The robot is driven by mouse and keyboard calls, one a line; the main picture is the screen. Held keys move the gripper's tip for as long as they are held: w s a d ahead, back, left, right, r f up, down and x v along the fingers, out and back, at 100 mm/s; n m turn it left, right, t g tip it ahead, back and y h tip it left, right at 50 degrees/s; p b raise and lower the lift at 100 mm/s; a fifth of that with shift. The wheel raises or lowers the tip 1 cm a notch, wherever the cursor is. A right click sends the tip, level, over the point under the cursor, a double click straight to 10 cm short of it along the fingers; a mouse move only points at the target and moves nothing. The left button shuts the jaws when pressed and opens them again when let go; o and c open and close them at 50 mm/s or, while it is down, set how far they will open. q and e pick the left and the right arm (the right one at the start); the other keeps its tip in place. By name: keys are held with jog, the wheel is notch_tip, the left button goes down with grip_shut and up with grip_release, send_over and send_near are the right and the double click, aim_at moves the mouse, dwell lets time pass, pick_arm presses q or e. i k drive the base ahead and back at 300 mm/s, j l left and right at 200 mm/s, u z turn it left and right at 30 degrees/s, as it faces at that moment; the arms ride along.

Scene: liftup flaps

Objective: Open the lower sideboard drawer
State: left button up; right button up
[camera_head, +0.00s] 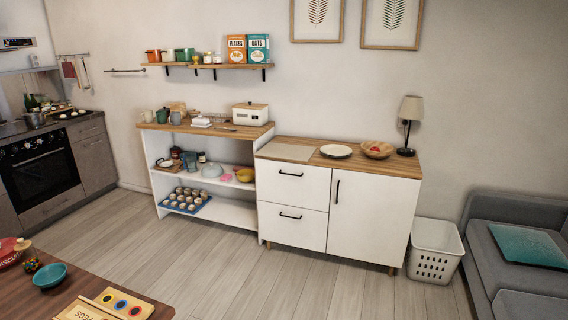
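The white sideboard (369,223) with a wooden top stands against the back wall, right of the open shelf unit. Its lower drawer (293,228) is at the left, below the upper drawer (290,186), and looks shut. The lower drawer has a dark bar handle (290,216). The upper drawer has a similar handle (291,174). The cabinet door to the right is shut, with a vertical dark handle (337,190). Neither of my grippers shows in the head view.
A wooden table (156,310) with a teal bowl (49,275) fills the lower left corner. A white basket (434,250) stands right of the sideboard, beside a grey sofa (493,255). The floor (262,285) before the drawers is clear.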

aim_at(301, 227)
jog(key=i+u, duration=0.1)
jog(key=i, duration=0.85)
jog(key=i+l+u, duration=0.1)
jog(key=i, duration=0.85)
